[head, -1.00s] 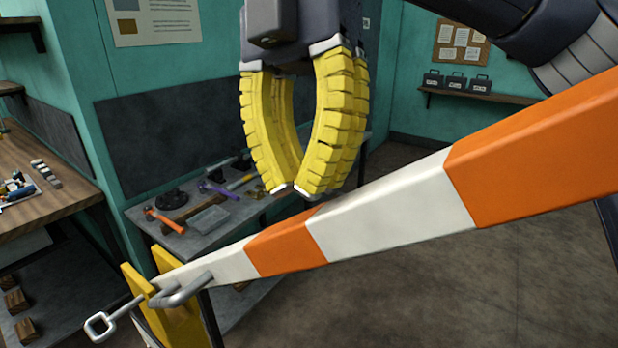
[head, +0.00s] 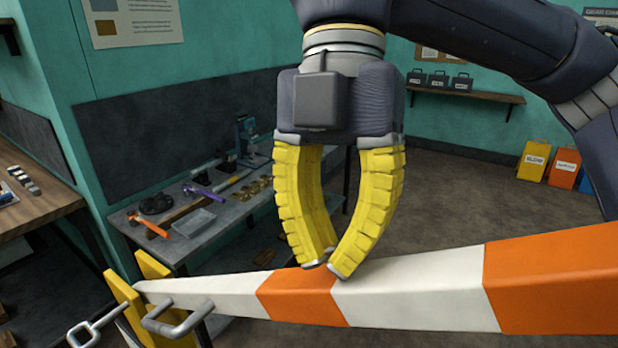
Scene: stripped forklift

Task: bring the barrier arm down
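The barrier arm (head: 415,292) has orange and white bands and runs across the lower view from the yellow post bracket (head: 136,305) at the left to the right edge. It lies nearly level in the picture. My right gripper (head: 327,270) points down from above with yellow ribbed fingers. Its fingertips are together with nothing between them, and they appear to touch the top of the barrier arm at an orange-white border. A grey U-shaped handle (head: 178,325) and a grey pin with a square loop (head: 82,334) are by the bracket. My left gripper is not in view.
A grey workbench (head: 228,220) with hammers and a small tray stands behind the bracket. A wooden table (head: 40,210) is at the left. Bins (head: 563,168) stand at the far right wall. Open floor lies behind the barrier arm.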

